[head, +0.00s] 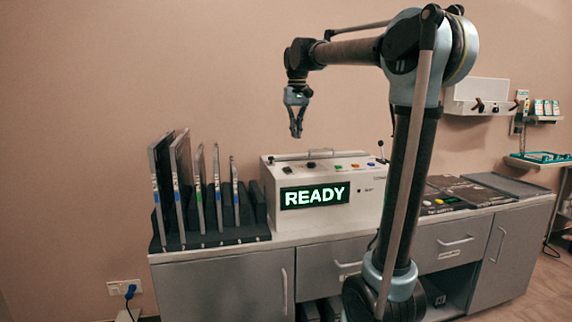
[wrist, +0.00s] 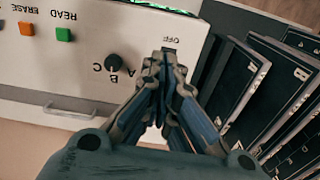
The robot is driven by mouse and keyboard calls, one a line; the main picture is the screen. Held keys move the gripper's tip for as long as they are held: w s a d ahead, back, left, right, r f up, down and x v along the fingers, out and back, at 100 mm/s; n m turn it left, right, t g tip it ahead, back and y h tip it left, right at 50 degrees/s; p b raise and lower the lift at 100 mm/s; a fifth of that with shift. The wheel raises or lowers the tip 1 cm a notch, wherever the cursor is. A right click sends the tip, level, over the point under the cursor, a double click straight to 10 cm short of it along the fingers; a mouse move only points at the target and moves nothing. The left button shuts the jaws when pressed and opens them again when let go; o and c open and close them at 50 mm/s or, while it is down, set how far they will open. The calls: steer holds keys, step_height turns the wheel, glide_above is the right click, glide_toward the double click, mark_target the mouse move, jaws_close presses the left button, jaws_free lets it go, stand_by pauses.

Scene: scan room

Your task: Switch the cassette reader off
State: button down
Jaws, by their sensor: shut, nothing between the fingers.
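The cassette reader (head: 370,208) is a white box on the counter, with a lit READY display (head: 315,195) on its front. Its sloped top also fills the left of the wrist view (wrist: 85,75). There I see an OFF label (wrist: 174,40), a black A-B-C knob (wrist: 113,62), a green READ button (wrist: 64,35) and an orange ERASE button (wrist: 27,29). My gripper (head: 296,134) is shut and empty, pointing down above the reader's left part, apart from it. In the wrist view its fingers cover the area just below the OFF label, so any switch there is largely hidden.
A black rack (head: 212,236) with several upright cassettes (head: 180,185) stands left of the reader; it shows at right in the wrist view (wrist: 265,90). Dark flat items (head: 470,192) lie on the counter to the right. The air around my gripper is clear.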

mark_target(286, 169)
steer(key=shift+w+a+r, duration=0.5)
steer(key=shift+w+a, duration=0.15)
steer(key=shift+a, duration=0.25)
steer(key=shift+w+a+r, duration=0.5)
steer(key=shift+w+a, duration=0.15)
steer(key=shift+a, duration=0.2)
step_height(286, 169, down, 14)
steer(key=shift+f, duration=0.1)
